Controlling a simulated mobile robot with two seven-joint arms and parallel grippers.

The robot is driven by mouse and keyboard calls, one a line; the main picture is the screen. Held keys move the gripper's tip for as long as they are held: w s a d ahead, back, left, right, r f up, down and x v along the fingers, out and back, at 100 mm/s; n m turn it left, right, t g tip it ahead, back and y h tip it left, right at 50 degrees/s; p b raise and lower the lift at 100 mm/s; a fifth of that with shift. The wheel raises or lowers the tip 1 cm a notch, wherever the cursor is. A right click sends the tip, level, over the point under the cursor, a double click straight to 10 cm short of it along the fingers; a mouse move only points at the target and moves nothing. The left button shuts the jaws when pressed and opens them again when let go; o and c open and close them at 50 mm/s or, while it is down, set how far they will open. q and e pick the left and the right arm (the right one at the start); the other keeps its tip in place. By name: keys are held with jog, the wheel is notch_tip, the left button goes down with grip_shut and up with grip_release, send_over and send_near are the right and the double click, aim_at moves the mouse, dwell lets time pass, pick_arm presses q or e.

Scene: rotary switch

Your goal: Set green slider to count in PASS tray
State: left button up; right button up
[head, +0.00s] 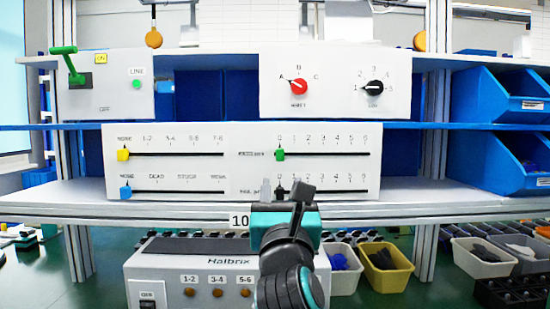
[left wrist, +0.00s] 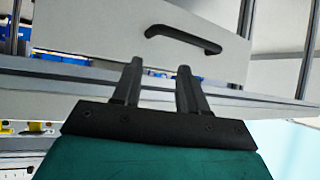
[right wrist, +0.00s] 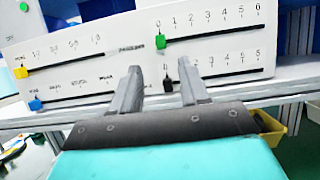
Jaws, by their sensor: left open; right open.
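The green slider (head: 280,154) sits at the 0 mark of the upper right scale, numbered 0 to 6, on the white slider panel (head: 228,163). It also shows at 0 in the right wrist view (right wrist: 160,41). My right gripper (head: 284,189) is open below it, in front of the lower right scale. In the right wrist view the black slider (right wrist: 168,84), at 0, appears between the open fingers; I cannot tell contact. My left gripper (left wrist: 157,68) is open and empty near a white panel with a black handle (left wrist: 184,39). No PASS label is readable on any tray.
Yellow (head: 123,155) and blue (head: 126,191) sliders sit at the panel's left scales. Above are a green lever (head: 70,62), a red knob (head: 298,86) and a black knob (head: 375,87). Below stand a Halbrix box (head: 205,261) and bins, including a yellow bin (head: 388,281).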

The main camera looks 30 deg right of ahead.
aim_at(280, 154)
jog(key=x, duration=1.1)
jog(key=shift+w+d+r+p, duration=0.1)
jog(key=shift+p, duration=0.3)
jog(key=shift+c, duration=0.2)
grip_shut()
